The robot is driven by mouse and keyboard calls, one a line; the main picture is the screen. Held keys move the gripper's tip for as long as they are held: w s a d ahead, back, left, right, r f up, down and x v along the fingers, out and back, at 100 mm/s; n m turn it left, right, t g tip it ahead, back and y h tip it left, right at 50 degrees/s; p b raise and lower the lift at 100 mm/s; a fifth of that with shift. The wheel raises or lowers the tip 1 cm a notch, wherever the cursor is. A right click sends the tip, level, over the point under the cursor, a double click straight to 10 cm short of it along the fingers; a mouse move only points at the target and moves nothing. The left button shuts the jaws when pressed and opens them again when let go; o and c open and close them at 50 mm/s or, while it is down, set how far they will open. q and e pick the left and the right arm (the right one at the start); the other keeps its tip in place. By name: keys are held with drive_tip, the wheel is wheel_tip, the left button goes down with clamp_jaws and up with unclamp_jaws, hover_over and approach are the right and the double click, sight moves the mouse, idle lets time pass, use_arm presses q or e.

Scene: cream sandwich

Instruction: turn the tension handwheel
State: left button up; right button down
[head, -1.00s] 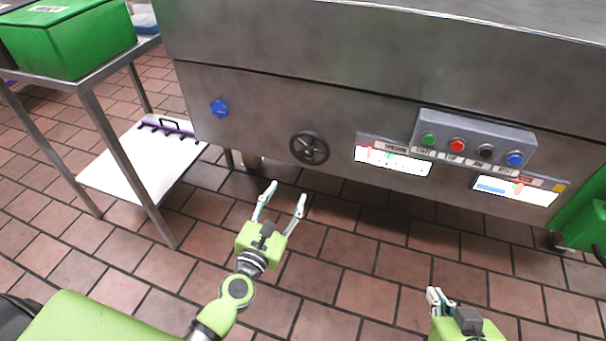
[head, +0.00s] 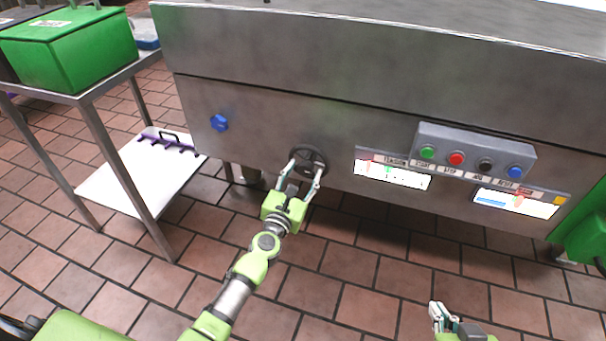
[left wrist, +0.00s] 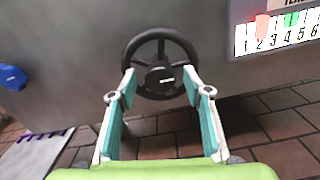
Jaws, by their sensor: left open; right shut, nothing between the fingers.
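The tension handwheel is a black spoked wheel (head: 310,154) on the front of the steel machine, and it fills the middle of the left wrist view (left wrist: 160,52). My left gripper (head: 307,168) is open in front of the wheel, its fingers pointing at it. In the left wrist view the fingertips (left wrist: 160,88) lie to either side of the wheel's lower half. Whether they touch the rim cannot be told. My right gripper (head: 436,306) is shut and empty, low at the right of the head view, away from the machine.
A blue knob (head: 219,123) is left of the wheel. A button box (head: 474,151) and lit scale panels (head: 392,175) are to its right. A steel table (head: 92,93) with a green bin (head: 75,48) stands at left. The tiled floor in front is clear.

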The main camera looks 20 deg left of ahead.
use_arm(q)
drive_tip(key=c, duration=1.1)
drive_tip(key=shift+m, duration=0.3)
